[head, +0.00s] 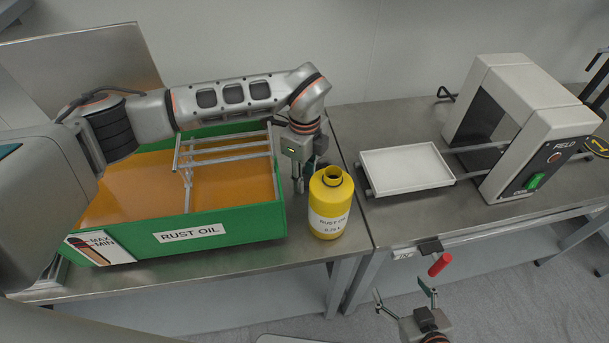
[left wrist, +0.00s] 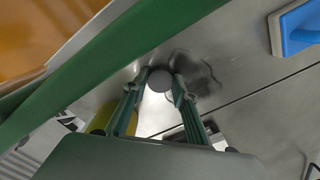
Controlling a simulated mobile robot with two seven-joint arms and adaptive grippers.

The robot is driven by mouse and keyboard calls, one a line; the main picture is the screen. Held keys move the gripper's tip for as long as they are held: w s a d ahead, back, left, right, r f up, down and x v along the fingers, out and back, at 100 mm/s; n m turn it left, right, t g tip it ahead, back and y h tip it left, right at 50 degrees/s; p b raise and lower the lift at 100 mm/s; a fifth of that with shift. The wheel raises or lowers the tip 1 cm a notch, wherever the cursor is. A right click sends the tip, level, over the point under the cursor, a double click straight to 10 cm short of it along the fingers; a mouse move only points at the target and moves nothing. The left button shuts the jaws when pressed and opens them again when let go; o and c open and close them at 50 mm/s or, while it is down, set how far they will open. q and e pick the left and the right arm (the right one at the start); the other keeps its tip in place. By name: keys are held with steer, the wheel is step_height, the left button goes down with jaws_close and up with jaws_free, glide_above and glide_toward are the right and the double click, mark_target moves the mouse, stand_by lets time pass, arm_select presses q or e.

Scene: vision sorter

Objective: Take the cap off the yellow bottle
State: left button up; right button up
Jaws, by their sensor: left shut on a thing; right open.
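Part of the yellow bottle (left wrist: 102,117) shows left of the fingers. My right gripper (head: 404,297) is open and empty, low in front of the table edge.
The green tank (head: 250,217) of orange oil, labelled RUST OIL, has a metal rack (head: 228,152) in it. A white tray (head: 405,168) lies right of the bottle, before a grey arch-shaped machine (head: 520,110). A red cylinder (head: 440,264) is close to my right gripper.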

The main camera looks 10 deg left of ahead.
arm_select(q)
steer(key=shift+c, duration=0.2)
steer(key=shift+f, duration=0.2)
steer(key=o, duration=1.2)
steer(key=shift+o, duration=0.2)
steer(key=shift+r, duration=0.2)
step_height(320, 180, up, 12)
